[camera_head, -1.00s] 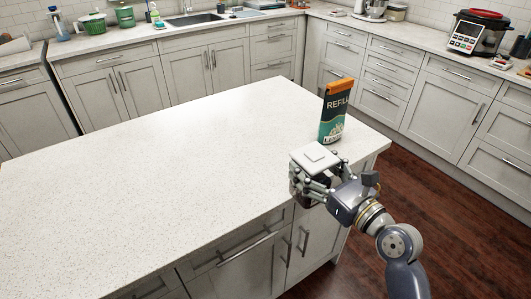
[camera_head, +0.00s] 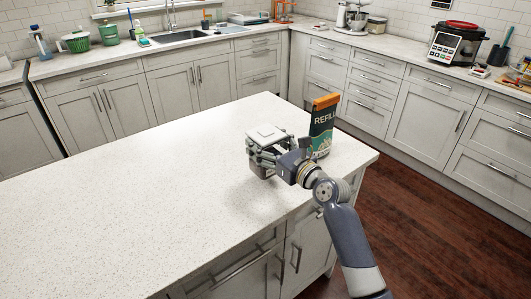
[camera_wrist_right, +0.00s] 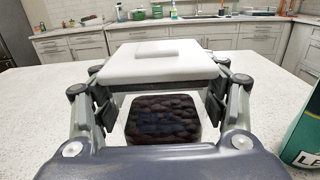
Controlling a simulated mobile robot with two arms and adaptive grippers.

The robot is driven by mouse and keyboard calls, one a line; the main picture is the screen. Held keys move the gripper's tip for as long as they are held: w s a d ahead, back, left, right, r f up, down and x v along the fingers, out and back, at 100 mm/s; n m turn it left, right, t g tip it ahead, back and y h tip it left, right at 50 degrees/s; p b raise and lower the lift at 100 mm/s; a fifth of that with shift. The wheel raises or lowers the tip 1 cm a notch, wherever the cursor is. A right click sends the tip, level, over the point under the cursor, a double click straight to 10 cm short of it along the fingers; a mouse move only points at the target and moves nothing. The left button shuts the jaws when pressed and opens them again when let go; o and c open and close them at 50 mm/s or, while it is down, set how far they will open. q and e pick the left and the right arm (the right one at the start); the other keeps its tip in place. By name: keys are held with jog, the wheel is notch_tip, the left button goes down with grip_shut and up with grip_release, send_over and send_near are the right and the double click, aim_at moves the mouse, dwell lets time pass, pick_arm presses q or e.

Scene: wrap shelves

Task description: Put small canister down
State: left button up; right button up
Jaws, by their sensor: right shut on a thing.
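The small canister (camera_head: 268,134) has a square white lid with a raised tab and a clear body. In the right wrist view the canister (camera_wrist_right: 160,62) sits between the fingers, with dark contents showing below the lid. My right gripper (camera_head: 265,152) is shut on its sides. The canister is upright over the white island countertop (camera_head: 130,180), left of the refill pouch. I cannot tell whether its base touches the surface. My left gripper is not in view.
A teal refill pouch (camera_head: 322,122) with an orange top stands on the island just right of my right gripper. The left and middle of the island are bare.

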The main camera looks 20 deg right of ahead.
jog(key=shift+w, duration=0.2)
notch_tip(320, 180, down, 3)
jog(key=shift+f+b, duration=0.2)
jog(key=shift+b, duration=0.1)
jog(key=o, duration=1.3)
jog(key=shift+f, duration=0.15)
jog(key=v, duration=1.2)
jog(key=shift+b, duration=0.3)
